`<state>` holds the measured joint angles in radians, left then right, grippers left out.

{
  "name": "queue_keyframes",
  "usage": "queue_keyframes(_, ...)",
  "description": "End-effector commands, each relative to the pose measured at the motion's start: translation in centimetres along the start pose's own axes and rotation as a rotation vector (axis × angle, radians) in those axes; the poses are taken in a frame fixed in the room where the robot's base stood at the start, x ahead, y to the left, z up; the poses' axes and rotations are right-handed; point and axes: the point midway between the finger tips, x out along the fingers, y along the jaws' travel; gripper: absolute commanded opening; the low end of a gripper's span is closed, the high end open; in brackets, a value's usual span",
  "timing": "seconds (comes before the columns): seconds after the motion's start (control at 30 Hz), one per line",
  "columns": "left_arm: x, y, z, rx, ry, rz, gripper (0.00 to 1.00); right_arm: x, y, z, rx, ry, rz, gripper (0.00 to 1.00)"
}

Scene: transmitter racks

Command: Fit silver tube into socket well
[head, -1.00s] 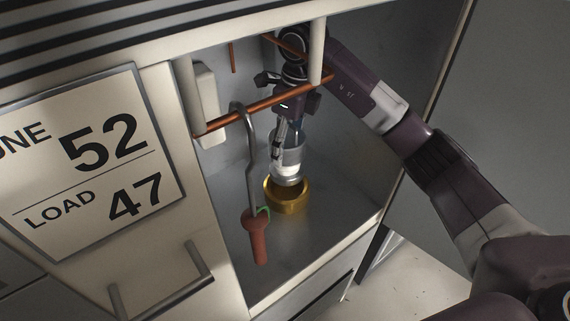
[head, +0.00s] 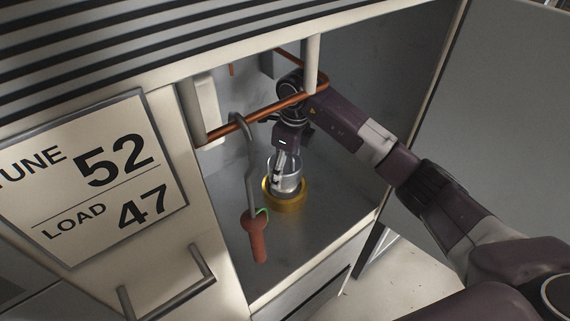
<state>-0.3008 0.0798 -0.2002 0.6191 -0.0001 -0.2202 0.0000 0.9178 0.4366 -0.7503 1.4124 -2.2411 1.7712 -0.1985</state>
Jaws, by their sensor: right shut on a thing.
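The silver tube (head: 287,182) is a clear and silvery cylinder inside the open cabinet, upright as far as I can see. My right gripper (head: 283,170) points down and is shut on its upper part. The socket well (head: 284,206) is a gold ring on the cabinet floor. The tube's lower end is at the ring's opening and the ring's front wall hides its bottom, so I cannot tell how deep it sits. My left gripper is not in view.
A copper bar (head: 255,122) crosses the opening in front of my arm. A hooked metal rod with a red handle (head: 257,238) hangs from it, left of the well. A white post (head: 312,64) stands near my wrist. Cabinet floor (head: 325,225) to the right is clear.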

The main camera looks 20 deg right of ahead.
Motion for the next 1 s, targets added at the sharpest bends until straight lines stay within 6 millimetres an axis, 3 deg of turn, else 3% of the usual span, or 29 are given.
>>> queue_keyframes(0.13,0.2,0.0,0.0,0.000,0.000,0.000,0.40,-0.1,-0.1,0.2,-0.001,-0.008,-0.003,0.06)
queue_keyframes(0.17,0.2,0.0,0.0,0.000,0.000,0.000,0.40,0.2,0.0,0.0,0.000,0.000,0.000,0.66)
queue_keyframes(0.3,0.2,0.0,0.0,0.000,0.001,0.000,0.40,0.2,0.0,0.0,0.000,0.000,0.000,0.81)
queue_keyframes(0.7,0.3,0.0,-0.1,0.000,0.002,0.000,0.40,-0.4,-0.1,0.1,0.000,-0.002,-0.002,0.81)
queue_keyframes(1.0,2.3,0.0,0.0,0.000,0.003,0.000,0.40,-6.2,-0.1,0.1,0.000,-0.004,-0.005,0.81)
